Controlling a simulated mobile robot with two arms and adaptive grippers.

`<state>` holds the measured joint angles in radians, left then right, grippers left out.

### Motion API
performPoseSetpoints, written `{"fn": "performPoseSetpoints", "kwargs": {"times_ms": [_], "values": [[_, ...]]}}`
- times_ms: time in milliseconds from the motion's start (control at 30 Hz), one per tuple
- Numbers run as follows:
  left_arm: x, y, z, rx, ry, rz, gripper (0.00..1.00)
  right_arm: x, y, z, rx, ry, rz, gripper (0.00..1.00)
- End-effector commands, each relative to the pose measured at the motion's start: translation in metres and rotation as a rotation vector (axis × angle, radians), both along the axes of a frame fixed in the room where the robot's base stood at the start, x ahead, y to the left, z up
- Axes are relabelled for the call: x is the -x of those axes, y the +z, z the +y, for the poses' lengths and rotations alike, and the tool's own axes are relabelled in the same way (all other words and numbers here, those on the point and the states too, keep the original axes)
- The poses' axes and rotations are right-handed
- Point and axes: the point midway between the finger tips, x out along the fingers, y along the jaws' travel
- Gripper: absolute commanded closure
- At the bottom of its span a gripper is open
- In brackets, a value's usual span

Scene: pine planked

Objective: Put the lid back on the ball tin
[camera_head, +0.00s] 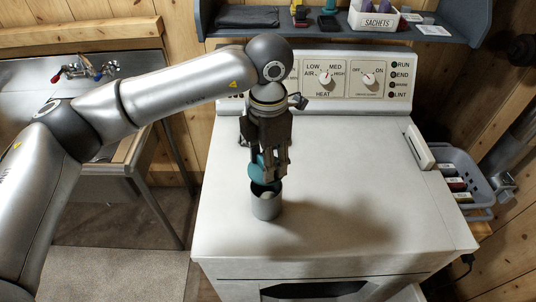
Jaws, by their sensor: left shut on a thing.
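The ball tin (267,207) is a small grey open cylinder standing upright on the white dryer top. Something pale shows inside its mouth, too small to make out. The teal lid (259,173) is held tilted just above the tin's mouth. My left gripper (269,172) points down and is shut on the lid. Its fingers hide part of the lid, and I cannot tell whether the lid touches the tin's rim. I cannot make out my right gripper.
The dryer top (360,200) is clear around the tin. Its control panel (345,75) stands behind, under a blue-grey shelf (330,30) with a sachets box (374,18). A grey basket (466,172) is at right, a metal sink (85,110) at left.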

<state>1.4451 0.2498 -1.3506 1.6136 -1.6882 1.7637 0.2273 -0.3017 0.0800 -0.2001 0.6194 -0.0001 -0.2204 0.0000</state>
Motion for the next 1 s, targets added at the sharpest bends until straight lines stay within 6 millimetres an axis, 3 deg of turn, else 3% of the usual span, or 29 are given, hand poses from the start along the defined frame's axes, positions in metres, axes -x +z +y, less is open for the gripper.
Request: {"fn": "performPoseSetpoints", "kwargs": {"times_ms": [267,433,1000], "values": [[0.001,-0.029,0.001,-0.001,-0.002,0.002,0.72,-0.002,-0.008,-0.001,0.001,0.0,-0.002,0.65],[0.0,-0.047,0.0,-0.001,-0.002,0.0,0.72,-0.002,-0.026,-0.001,0.0,0.0,-0.003,0.65],[0.0,-0.052,0.0,0.0,-0.002,0.0,0.72,-0.002,-0.031,-0.001,0.0,0.0,-0.003,0.65]]}}
